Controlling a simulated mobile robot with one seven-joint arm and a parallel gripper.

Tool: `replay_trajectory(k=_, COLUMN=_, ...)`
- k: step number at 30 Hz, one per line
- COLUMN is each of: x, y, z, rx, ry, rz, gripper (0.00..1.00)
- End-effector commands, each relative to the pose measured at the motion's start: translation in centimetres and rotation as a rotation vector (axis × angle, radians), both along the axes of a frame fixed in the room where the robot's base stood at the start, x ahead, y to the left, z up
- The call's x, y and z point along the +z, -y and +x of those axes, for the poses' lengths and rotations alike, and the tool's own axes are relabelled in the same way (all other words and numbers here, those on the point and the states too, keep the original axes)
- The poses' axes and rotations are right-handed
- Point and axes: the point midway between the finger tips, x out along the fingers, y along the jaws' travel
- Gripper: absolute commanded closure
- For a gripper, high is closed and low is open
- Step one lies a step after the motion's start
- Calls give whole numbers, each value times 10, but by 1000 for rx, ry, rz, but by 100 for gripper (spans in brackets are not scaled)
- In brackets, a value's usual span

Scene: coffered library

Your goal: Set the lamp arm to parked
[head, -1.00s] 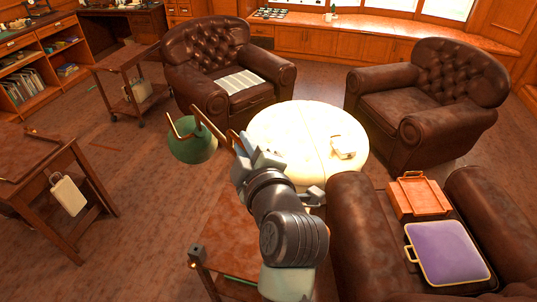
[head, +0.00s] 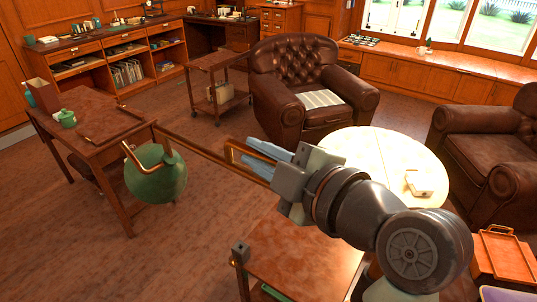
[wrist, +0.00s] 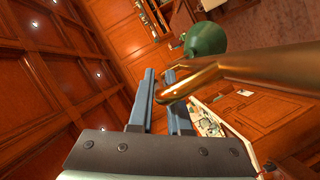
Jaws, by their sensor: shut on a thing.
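The lamp has a green shade (head: 155,178) and a long thin brass lamp arm (head: 205,150), reaching from the shade rightward to my gripper. A brass loop handle (head: 248,148) stands at the arm's right end. My gripper (head: 265,160) is shut on this handle, its blue-grey fingers pointing left. In the wrist view, the fingers (wrist: 165,95) close around the curved brass bar (wrist: 250,68), with the green shade (wrist: 205,40) beyond. The lamp's mount is hidden or unclear, and I cannot read any parked mark.
A low wooden table (head: 300,255) with a corner post lies below my arm. A round pale ottoman (head: 370,150) bears a small box. A desk (head: 90,120) stands left, a trolley (head: 215,85) and armchair (head: 305,85) behind. Open floor lies at front left.

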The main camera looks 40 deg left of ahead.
Motion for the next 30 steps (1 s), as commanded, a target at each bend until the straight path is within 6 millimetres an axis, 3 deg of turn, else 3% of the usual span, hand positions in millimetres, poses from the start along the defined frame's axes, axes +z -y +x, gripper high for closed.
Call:
replay_trajectory(k=14, x=-2, y=1, z=-3, rx=17, ry=-4, rz=-4, gripper=100)
replay_trajectory(k=15, x=-2, y=1, z=-3, rx=16, ry=-4, rz=-3, gripper=82)
replay_trajectory(k=17, x=-2, y=1, z=-3, rx=15, ry=-4, rz=-4, gripper=72)
replay_trajectory(k=26, x=-1, y=1, z=-3, rx=15, ry=-1, rz=-1, gripper=72)
replay_trajectory(k=30, x=1, y=12, z=-3, rx=11, ry=0, rz=1, gripper=72)
